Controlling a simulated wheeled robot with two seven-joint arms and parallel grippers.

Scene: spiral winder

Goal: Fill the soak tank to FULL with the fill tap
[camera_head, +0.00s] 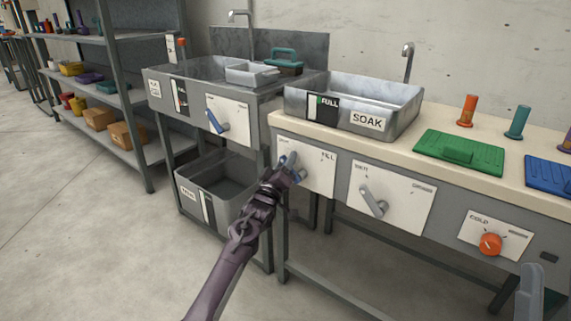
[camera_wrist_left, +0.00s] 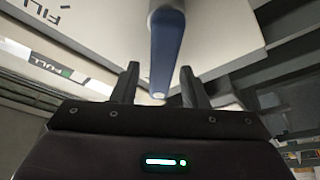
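The soak tank (camera_head: 392,115) is a grey metal basin on the counter, with a SOAK label and a gauge (camera_head: 328,108) with a green FULL mark on its front. I cannot tell the water level. The fill tap has a white FILL panel (camera_head: 318,170) below the tank and a blue lever (camera_wrist_left: 166,50). My left gripper (camera_head: 290,172) is at this lever. In the left wrist view its two fingers (camera_wrist_left: 159,82) stand apart, with the lever's end between them and gaps on both sides.
A second panel with a grey lever (camera_head: 374,202) and a panel with an orange COLD knob (camera_head: 490,244) are to the right. A neighbouring sink panel has a blue lever (camera_head: 217,121). A green board (camera_head: 458,152) lies on the counter. Open floor is at the left.

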